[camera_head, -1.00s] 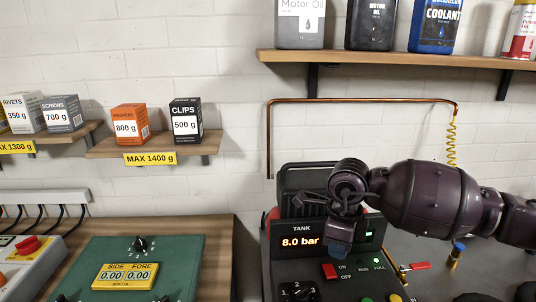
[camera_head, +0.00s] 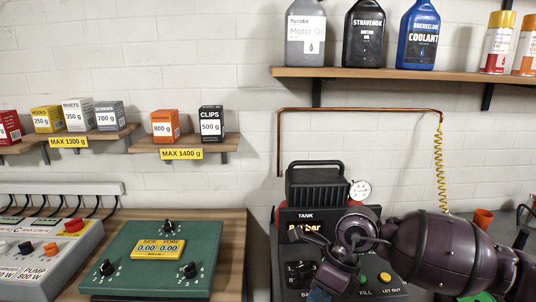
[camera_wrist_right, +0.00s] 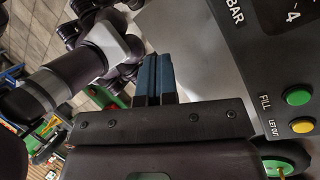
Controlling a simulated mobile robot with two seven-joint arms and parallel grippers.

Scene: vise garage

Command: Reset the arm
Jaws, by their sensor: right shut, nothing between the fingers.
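My right arm comes in from the right in the head view, in front of the black compressor (camera_head: 316,184) with its TANK display. My right gripper (camera_head: 320,294) is low at the front of the compressor panel, partly cut off by the bottom edge. In the right wrist view the blue fingers of the right gripper (camera_wrist_right: 153,78) are together with nothing between them, beside the panel with the green FILL button (camera_wrist_right: 297,96) and yellow LET OUT button (camera_wrist_right: 302,126). The display is partly hidden by my arm. My left gripper is not in view.
A green panel (camera_head: 203,240) with SIDE and FORE readouts lies on the wooden bench, left of the compressor. A grey power unit (camera_head: 40,270) is further left. Wall shelves hold boxes and bottles (camera_head: 418,38). A coiled yellow hose (camera_head: 440,170) hangs at right.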

